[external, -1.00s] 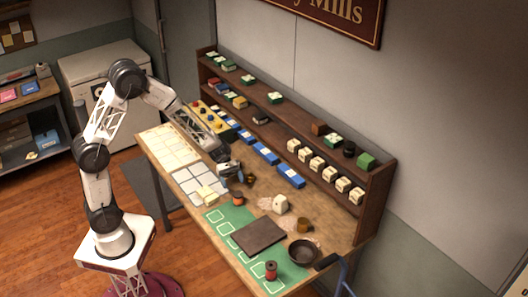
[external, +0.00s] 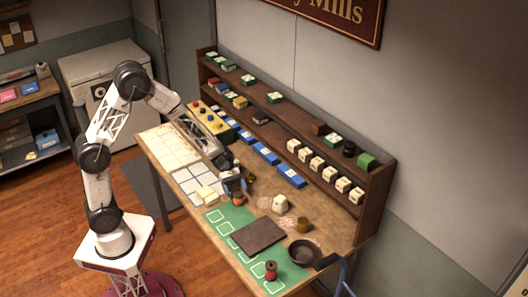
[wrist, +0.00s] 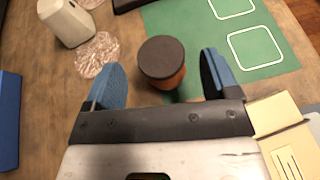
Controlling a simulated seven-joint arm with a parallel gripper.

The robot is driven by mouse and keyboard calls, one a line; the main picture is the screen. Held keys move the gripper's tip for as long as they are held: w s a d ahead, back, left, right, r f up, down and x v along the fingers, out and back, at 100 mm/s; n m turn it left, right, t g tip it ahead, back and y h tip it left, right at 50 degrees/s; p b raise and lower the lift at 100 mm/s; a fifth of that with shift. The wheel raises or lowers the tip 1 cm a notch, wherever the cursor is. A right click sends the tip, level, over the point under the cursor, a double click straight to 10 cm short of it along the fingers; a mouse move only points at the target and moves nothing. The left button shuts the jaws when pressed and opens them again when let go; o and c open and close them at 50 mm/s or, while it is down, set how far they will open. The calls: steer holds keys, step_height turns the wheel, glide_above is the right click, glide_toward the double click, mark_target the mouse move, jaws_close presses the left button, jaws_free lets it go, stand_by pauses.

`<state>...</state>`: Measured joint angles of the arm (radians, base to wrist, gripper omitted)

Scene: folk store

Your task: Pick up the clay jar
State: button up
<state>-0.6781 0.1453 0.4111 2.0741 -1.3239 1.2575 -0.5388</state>
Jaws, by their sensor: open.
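The clay jar (wrist: 163,75), orange-brown with a dark round lid, stands upright on the worktable near the green mat's edge. In the wrist view my gripper (wrist: 160,78) is open, with one blue finger on each side of the jar. The jar appears between and slightly beyond the fingers, and nothing is held. I cannot tell whether a finger touches it.
A cream block (wrist: 285,115) lies close by the right finger. A white container (wrist: 66,22) stands upper left. A dark board (external: 259,236), a pan (external: 304,252) and a red jar (external: 271,269) are on the table's near end. A shelf (external: 378,195) runs along the back.

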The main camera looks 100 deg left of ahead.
mark_target(238, 194)
steer(key=shift+x, duration=1.6)
steer(key=shift+f, duration=0.1)
steer(key=c, duration=1)
steer(key=shift+c, duration=0.2)
steer(key=shift+r, duration=1.75)
steer(key=s+d, duration=0.2)
steer(key=s, duration=0.5)
steer(key=s+d+r, duration=0.1)
steer(key=s+d, duration=0.2)
steer(key=s, duration=0.5)
steer(key=shift+d+r, duration=0.3)
